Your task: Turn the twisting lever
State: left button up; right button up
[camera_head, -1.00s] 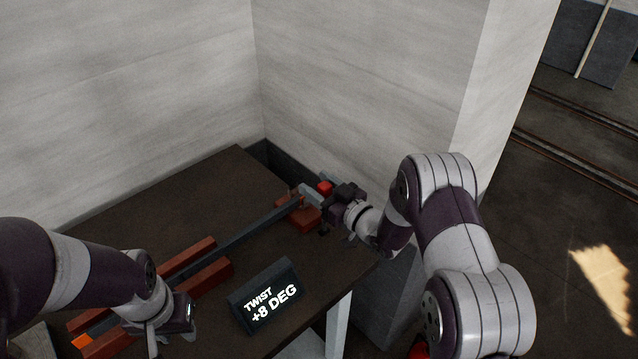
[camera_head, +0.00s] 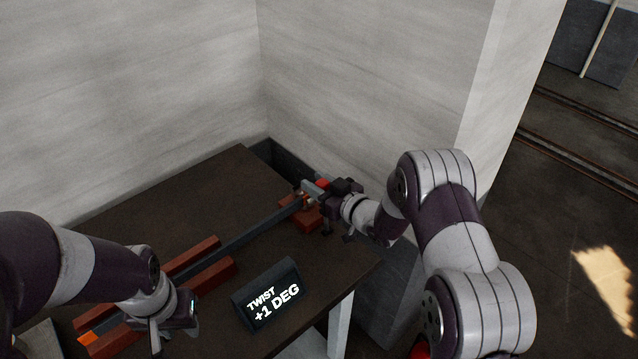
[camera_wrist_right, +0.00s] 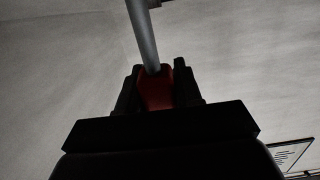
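The twisting lever is a grey rod (camera_wrist_right: 143,35) with a red grip (camera_wrist_right: 156,90). In the head view its red grip (camera_head: 321,183) shows at the far right end of the long grey bar (camera_head: 245,235). My right gripper (camera_head: 328,190) is at the lever. In the wrist view its dark fingers lie on both sides of the red grip and close on it. The sign (camera_head: 268,295) reads "TWIST +1 DEG". My left gripper (camera_head: 160,338) hangs at the near left end of the bar, partly cut off; its finger gap is unclear.
The bar runs between red blocks (camera_head: 205,280) on a dark table (camera_head: 170,210); an orange piece (camera_head: 88,338) shows at its near left end. Pale walls (camera_head: 130,90) stand behind and to the right. The table's back left is clear.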

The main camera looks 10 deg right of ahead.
jog(key=o, duration=0.3)
jog(key=b+v, duration=0.2)
jog(key=v, duration=1)
jog(key=shift+s+d, duration=0.15)
jog(key=shift+s, duration=0.2)
